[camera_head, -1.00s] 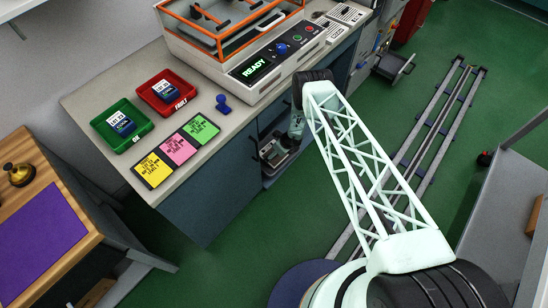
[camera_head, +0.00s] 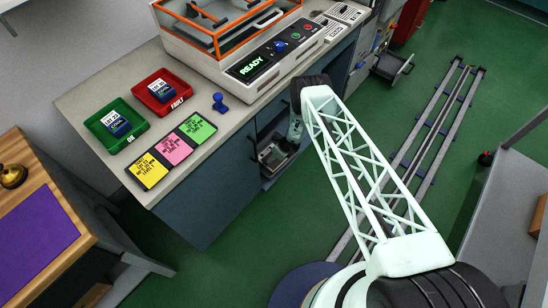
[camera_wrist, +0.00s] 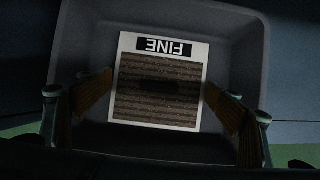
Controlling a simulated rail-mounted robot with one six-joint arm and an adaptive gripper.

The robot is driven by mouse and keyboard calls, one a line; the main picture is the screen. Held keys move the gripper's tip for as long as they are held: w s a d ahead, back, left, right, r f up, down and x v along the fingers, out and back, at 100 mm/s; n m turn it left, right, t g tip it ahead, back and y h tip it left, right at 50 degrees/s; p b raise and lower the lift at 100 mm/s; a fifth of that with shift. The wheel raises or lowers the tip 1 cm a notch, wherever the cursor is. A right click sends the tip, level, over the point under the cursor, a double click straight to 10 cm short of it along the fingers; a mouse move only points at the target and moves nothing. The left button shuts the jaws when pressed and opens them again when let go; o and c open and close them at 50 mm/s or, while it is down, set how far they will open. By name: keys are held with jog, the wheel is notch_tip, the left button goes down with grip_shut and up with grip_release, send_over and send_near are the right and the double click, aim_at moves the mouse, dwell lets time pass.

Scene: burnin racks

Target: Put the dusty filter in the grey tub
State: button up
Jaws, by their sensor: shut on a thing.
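The filter (camera_wrist: 150,112) is a flat white-framed panel with brown, dirty-looking pleats and a FINE label, upside down in the wrist view. Whether the filter touches the tub floor I cannot tell. In the head view my gripper (camera_head: 273,153) is low at the open front of the cabinet under the counter, small and partly dark.
The counter (camera_head: 95,85) holds a green OK tray (camera_head: 140,128), a red FAULT tray (camera_head: 187,92), coloured cards (camera_head: 174,149) and a machine reading READY (camera_head: 251,65). The cabinet front (camera_head: 215,195) is close beside my gripper. Green floor with rails (camera_head: 430,140) lies to the right.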

jog(key=shift+f, duration=0.1)
jog(key=o, duration=0.9)
jog(key=shift+o, duration=0.2)
jog(key=shift+p+v, duration=0.65)
jog(key=shift+v, duration=0.6)
jog(key=p+v, duration=0.3)
jog(key=v, duration=0.6)
jog(key=shift+r+p, duration=0.3)
jog(key=shift+r, duration=0.1)
